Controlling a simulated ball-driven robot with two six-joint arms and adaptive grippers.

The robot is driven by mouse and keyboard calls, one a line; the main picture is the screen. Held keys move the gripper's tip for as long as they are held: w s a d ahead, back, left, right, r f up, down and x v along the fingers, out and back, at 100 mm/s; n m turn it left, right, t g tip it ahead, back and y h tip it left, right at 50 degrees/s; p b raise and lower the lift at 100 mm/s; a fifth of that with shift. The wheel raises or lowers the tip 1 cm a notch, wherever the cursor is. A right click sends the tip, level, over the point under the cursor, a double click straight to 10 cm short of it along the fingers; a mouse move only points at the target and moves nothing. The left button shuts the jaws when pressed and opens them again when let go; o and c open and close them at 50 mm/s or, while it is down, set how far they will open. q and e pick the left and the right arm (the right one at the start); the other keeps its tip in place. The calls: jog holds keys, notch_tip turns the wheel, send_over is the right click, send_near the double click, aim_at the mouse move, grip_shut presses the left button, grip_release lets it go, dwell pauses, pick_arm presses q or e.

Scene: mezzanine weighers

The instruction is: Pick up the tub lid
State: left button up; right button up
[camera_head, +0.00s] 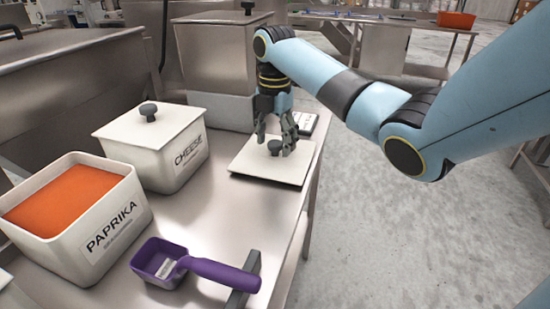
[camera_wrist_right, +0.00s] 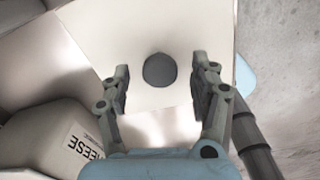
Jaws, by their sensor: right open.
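The tub lid (camera_head: 262,164) is a flat cream square with a dark round knob (camera_head: 274,147). It lies on the steel table near its right edge, to the right of the cheese tub. My right gripper (camera_head: 275,146) is over the lid, pointing down, with its fingers open on either side of the knob. In the right wrist view the knob (camera_wrist_right: 160,70) sits between and slightly beyond the open fingertips (camera_wrist_right: 160,80), apart from both, with the lid (camera_wrist_right: 140,30) behind it. My left gripper is not in view.
An open paprika tub (camera_head: 118,218) stands at the left, and a lidded cheese tub (camera_head: 185,160) behind it. A purple scoop (camera_head: 215,270) lies at the front. A steel bin (camera_head: 215,60) and a small dark device (camera_head: 306,121) are at the back.

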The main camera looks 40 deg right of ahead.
jog(key=shift+f, duration=0.4)
jog(key=c, duration=1.3)
jog(key=shift+r, duration=0.1)
grip_shut()
